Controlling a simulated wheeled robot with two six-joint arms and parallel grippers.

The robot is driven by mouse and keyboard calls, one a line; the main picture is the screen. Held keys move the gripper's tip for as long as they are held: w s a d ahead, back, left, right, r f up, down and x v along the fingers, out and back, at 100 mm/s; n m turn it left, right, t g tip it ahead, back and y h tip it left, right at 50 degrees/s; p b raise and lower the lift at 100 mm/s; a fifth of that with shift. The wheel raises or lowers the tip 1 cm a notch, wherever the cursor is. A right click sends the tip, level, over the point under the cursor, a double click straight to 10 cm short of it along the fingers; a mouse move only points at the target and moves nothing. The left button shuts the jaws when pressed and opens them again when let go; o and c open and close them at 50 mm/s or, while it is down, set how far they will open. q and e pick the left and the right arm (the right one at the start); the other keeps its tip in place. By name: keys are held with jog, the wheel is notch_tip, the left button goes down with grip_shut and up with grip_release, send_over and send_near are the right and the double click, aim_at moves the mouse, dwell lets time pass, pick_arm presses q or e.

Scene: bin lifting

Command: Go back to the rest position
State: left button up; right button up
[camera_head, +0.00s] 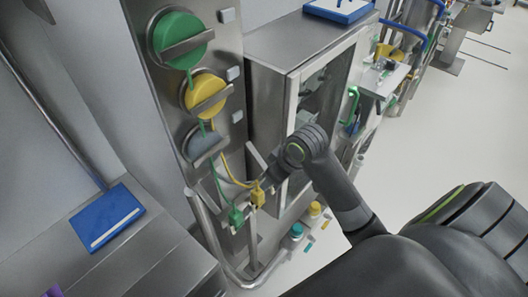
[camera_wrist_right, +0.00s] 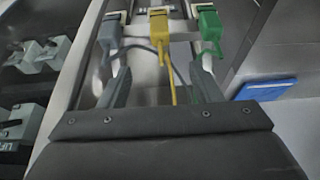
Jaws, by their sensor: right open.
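My right arm reaches in from the right in the head view. Its right gripper (camera_head: 264,168) is in front of the steel panel, near the hanging yellow plug (camera_head: 257,196) and green plug (camera_head: 236,217). In the right wrist view the right gripper (camera_wrist_right: 162,72) is open, with its two fingers apart. The yellow plug shows between and beyond the fingers (camera_wrist_right: 159,36), with a grey plug (camera_wrist_right: 110,34) to its left and the green plug (camera_wrist_right: 210,28) to its right. I see nothing held. My left gripper is not in view.
The steel panel (camera_head: 224,75) carries a green disc (camera_head: 179,32), a yellow disc (camera_head: 205,90) and a grey one. A glass-doored steel cabinet (camera_head: 270,60) stands close behind my right arm. A blue tray (camera_head: 118,216) lies at left. Open floor (camera_head: 440,130) is at right.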

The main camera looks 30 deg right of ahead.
jog(key=s+d+f+m+h+b, duration=0.1)
jog(key=s+d+f+b, duration=0.1)
jog(key=f, duration=1)
jog(key=s+d+f+m+g+b, duration=0.1)
jog(key=s+d+f+m+b, duration=0.15)
jog(key=f, duration=0.85)
jog(key=s+d+f+m+h+b, duration=0.1)
jog(key=s+f+b, duration=0.15)
jog(key=f, duration=0.95)
jog(key=s+a+f+g+b, duration=0.1)
jog(key=s+f+b, duration=0.1)
jog(key=s+f, duration=0.9)
jog(key=s+f+g+b, duration=0.1)
jog(key=s+f, duration=1)
jog(key=s, duration=0.7)
jog(key=shift+s+a+b, duration=0.35)
jog(key=shift+a, duration=0.05)
